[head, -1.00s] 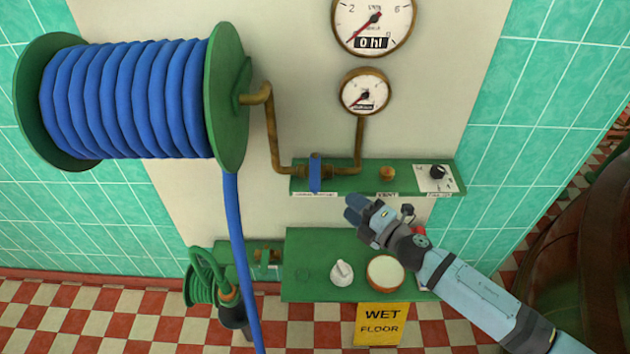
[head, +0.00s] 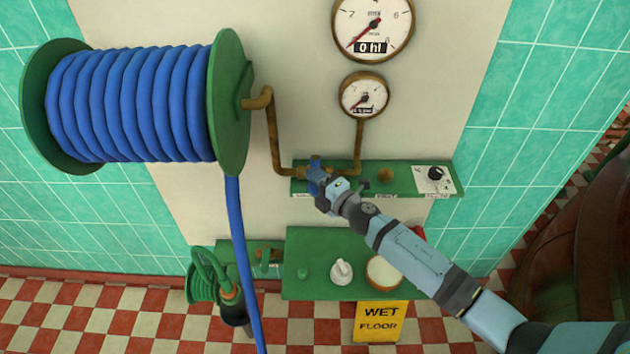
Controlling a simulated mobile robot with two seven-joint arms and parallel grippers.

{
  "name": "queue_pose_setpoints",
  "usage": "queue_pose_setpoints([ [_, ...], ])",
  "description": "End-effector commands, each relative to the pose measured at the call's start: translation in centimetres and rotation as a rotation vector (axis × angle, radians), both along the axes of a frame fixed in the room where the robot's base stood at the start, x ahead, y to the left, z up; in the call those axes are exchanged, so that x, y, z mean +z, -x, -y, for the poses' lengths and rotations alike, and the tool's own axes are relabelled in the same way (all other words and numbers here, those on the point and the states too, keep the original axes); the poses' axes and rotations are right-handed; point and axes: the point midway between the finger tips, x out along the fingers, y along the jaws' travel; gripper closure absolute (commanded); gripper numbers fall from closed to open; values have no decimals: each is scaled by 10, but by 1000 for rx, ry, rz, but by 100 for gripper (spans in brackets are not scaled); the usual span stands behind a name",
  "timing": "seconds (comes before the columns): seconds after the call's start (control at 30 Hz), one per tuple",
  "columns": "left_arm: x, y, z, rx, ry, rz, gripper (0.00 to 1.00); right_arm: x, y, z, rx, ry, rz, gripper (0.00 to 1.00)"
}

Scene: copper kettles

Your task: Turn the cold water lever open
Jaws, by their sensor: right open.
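The cold water lever (head: 315,163) is a blue handle on the brass pipe, at the left part of the upper green shelf (head: 410,188). Only its upper part shows clearly; my right gripper (head: 324,188) covers its lower part. The gripper comes from the lower right, with its fingers at the lever. It is open; I cannot tell whether the lever lies between the fingers or whether they touch it. The label under the lever is mostly hidden. My left gripper is not in view.
A hose reel (head: 135,105) with blue hose hangs at left. Two gauges (head: 373,25) sit above the shelf. A black knob (head: 435,174) is at the shelf's right end. A yellow wet floor sign (head: 381,322) hangs below.

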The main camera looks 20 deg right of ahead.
Motion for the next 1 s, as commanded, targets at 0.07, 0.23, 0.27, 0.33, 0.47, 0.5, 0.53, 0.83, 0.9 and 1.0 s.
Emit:
queue_pose_setpoints([
  [0.07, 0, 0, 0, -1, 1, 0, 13, 0, 0, 0, 0, 0, 0, 60],
  [0.23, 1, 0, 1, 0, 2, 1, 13, 0, 0, 0, 0, 0, 0, 99],
  [0.27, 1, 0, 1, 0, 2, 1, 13, 0, 0, 0, 0, 0, 0, 100],
  [0.33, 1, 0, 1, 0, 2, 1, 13, 0, 0, 0, 0, 0, 0, 100],
  [0.47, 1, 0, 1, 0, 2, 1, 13, 0, 0, 1, 2, 0, 0, 100],
  [0.5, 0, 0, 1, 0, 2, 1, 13, 0, 0, 1, 5, 1, 0, 100],
  [0.53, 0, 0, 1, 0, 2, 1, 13, -1, 0, 2, 9, 1, 0, 100],
  [0.83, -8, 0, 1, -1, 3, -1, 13, -2, 2, 13, 139, 5, 1, 100],
  [0.9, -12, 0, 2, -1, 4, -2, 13, -3, 3, 17, 189, 5, 1, 100],
  [1.0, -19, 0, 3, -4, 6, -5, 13, -4, 3, 24, 268, 5, 1, 100],
])
